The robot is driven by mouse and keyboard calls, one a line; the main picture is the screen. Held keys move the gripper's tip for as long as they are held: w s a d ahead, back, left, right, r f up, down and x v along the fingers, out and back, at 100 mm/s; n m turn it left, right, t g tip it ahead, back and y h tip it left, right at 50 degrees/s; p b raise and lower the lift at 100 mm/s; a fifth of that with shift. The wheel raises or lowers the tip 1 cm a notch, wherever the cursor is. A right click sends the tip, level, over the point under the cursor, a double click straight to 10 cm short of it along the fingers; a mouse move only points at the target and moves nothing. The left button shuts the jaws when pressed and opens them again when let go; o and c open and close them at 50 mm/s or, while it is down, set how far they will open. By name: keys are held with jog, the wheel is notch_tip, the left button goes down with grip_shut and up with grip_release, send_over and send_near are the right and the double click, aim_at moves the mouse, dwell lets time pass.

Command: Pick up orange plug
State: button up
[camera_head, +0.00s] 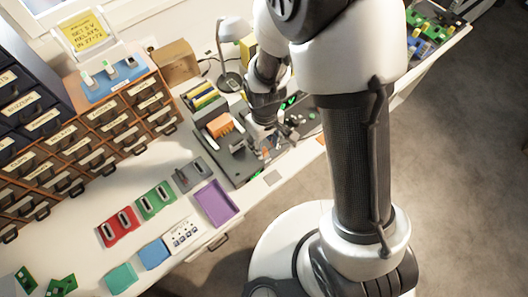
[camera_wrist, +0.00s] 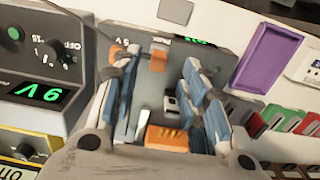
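My gripper (camera_wrist: 159,78) points down over a dark grey device (camera_wrist: 222,50), its two blue-padded fingers apart. A small orange piece (camera_wrist: 158,58), which looks like the plug, shows between the fingertips; I cannot tell whether either finger touches it. Another orange bit (camera_wrist: 115,51) shows beside the left finger, near a thin cable. A larger orange block (camera_wrist: 166,138) sits nearer the palm, partly hidden by it. The block also shows in the head view (camera_head: 219,125). There my gripper (camera_head: 268,138) is over the device, and the small orange piece cannot be made out.
A grey instrument with a green display (camera_wrist: 40,95) stands left in the wrist view. A purple tray (camera_head: 213,203), red modules (camera_head: 118,227) and green modules (camera_head: 156,200) lie on the white bench. Drawer cabinets (camera_head: 95,135) line the back. A lamp (camera_head: 231,40) stands behind my arm.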

aim_at(264, 150)
jog(key=f, duration=0.1)
jog(key=f+b, duration=0.1)
jog(key=f, duration=0.1)
jog(key=f+b, duration=0.1)
jog(key=f, duration=0.1)
jog(key=shift+w+f, duration=0.15)
jog(key=shift+w, duration=0.1)
jog(key=c, duration=0.9)
